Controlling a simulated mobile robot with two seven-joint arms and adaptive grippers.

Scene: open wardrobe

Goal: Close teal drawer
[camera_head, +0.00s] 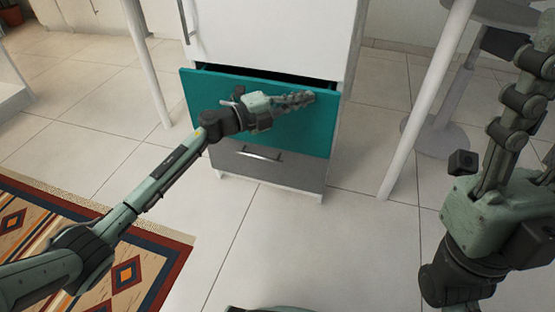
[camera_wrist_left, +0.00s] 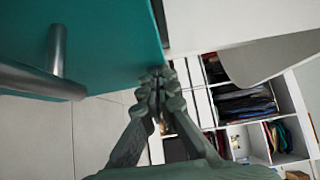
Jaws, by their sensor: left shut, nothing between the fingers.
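The teal drawer (camera_head: 300,130) is partly open in the head view, with a dark gap along its top edge under the white cabinet body. My left gripper (camera_head: 308,98) is shut and empty, lying across the drawer front near its upper right part. I cannot tell whether it touches the front. In the left wrist view the shut fingertips (camera_wrist_left: 158,88) are beside the edge of the teal front (camera_wrist_left: 100,40), with a metal handle (camera_wrist_left: 55,70) to the left.
A grey drawer (camera_head: 270,165) sits below the teal one, looking shut. White table legs (camera_head: 150,65) and (camera_head: 425,105) stand either side of the cabinet (camera_head: 270,35). A patterned rug (camera_head: 130,270) lies at lower left. Shelves (camera_wrist_left: 245,120) with clothes show in the wrist view.

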